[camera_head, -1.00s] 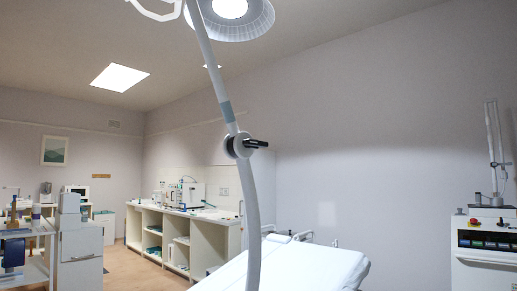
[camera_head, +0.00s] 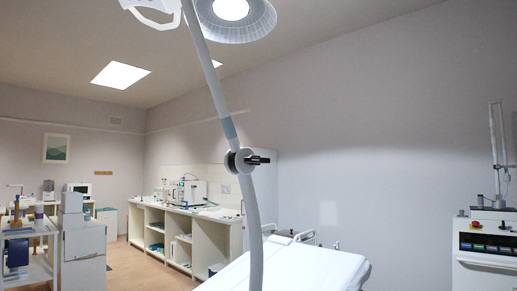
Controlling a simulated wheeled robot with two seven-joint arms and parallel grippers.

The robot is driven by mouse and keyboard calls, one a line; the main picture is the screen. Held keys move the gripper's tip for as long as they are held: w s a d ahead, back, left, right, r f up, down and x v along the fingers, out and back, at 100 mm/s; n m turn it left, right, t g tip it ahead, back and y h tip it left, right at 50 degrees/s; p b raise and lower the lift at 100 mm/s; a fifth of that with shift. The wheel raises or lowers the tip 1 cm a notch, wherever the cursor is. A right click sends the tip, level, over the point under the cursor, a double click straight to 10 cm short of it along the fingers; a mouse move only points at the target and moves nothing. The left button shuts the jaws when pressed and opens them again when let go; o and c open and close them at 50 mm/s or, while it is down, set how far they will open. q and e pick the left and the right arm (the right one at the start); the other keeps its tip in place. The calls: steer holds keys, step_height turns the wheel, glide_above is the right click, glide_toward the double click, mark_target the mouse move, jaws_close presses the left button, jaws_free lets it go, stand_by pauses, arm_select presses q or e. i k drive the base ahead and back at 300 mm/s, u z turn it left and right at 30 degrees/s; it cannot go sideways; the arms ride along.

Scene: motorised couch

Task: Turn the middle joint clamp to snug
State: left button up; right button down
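The middle joint clamp (camera_head: 242,161) is a round white joint on the lamp arm. Its dark knob or lever (camera_head: 258,160) sticks out to the right. How tight the clamp is cannot be told. Neither of my grippers is in the head view.
A couch with a white cover (camera_head: 300,272) stands behind the lower arm. A long counter with shelves (camera_head: 185,228) is along the back left wall. A white cart (camera_head: 83,240) is at the left and a machine with a dark panel (camera_head: 487,245) at the right.

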mark_target(252, 160)
steer(key=z, duration=0.6)
steer(key=k, duration=0.95)
steer(key=z, duration=0.65)
steer(key=i, duration=1.2)
steer(key=u, duration=0.45)
